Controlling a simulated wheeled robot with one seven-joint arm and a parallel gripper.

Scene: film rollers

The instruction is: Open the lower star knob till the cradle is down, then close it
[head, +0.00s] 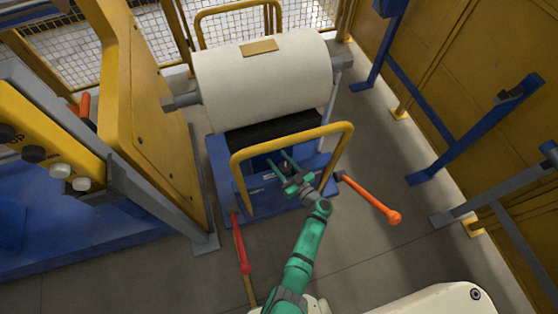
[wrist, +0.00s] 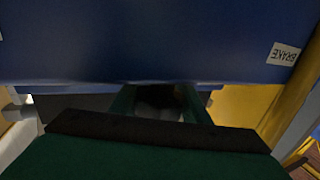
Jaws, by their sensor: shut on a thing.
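The blue cart (head: 222,168) stands under a large white film roll (head: 265,85). Its black cradle (head: 275,128) lies just below the roll; I cannot tell whether they touch. My gripper (head: 275,163) reaches through the yellow hoop handle to the cart's near side. In the wrist view my gripper (wrist: 157,100) is shut on a dark rounded knob (wrist: 158,98), mostly in shadow between the fingers. Its star shape and turn position cannot be made out. A blue panel (wrist: 130,40) with an upside-down BRAKE label (wrist: 284,54) fills the top of that view.
The yellow hoop handle (head: 343,128) arches around my wrist. An orange-red lever (head: 372,198) sticks out right of the cart, and a red-handled lever (head: 241,250) stands at the left. A yellow machine frame (head: 145,120) bounds the left. Grey floor (head: 385,150) is open at right.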

